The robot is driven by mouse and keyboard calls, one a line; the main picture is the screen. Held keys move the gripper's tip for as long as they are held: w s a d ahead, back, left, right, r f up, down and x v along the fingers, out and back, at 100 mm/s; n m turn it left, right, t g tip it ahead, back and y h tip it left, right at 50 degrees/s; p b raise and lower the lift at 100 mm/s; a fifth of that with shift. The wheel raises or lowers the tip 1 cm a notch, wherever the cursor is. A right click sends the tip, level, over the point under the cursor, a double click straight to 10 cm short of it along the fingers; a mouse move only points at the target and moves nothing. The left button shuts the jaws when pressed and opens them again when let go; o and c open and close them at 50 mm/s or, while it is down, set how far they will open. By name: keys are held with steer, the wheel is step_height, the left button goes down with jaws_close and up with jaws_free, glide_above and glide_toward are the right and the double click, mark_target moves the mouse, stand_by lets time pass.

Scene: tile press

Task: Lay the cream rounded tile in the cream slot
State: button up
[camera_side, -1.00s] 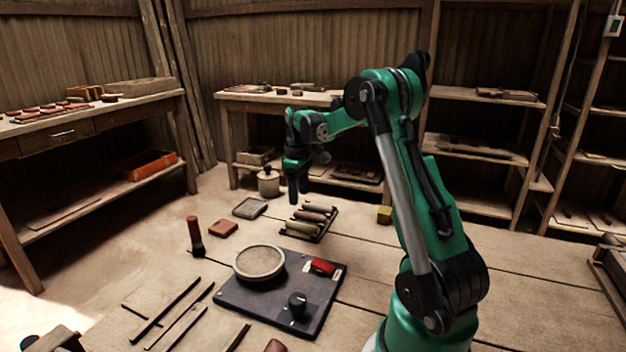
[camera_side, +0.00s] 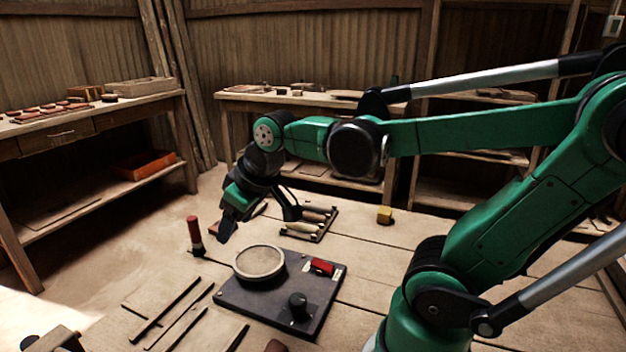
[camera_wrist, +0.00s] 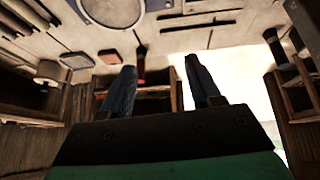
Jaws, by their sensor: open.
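I cannot make out a cream rounded tile or a cream slot for certain in either view. My gripper (camera_side: 226,232) is tilted, with its fingers pointing down, above the table left of the rack. A red-brown square tile (camera_wrist: 108,57) lies on the table, just beyond the left finger's tip in that view. A grey-green square tile (camera_wrist: 76,60) lies left of it. In the side view my gripper hides most of both tiles.
A black board (camera_side: 250,301) carries a pale round disc (camera_side: 260,262), a red switch (camera_side: 321,266) and a black knob (camera_side: 297,305). A red-handled tool (camera_side: 194,234) stands upright left of the gripper. A rack of rollers (camera_side: 325,235), a yellow block (camera_side: 384,215) and thin dark strips (camera_side: 165,310) lie around.

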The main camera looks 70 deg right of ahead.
steer(key=shift+t+y, duration=0.4)
steer(key=shift+t, duration=0.3)
steer(key=a, duration=0.1)
steer(key=s+a+f, duration=0.1)
steer(key=s+a, duration=0.1)
steer(key=a, duration=0.1)
steer(key=shift+f, duration=0.4)
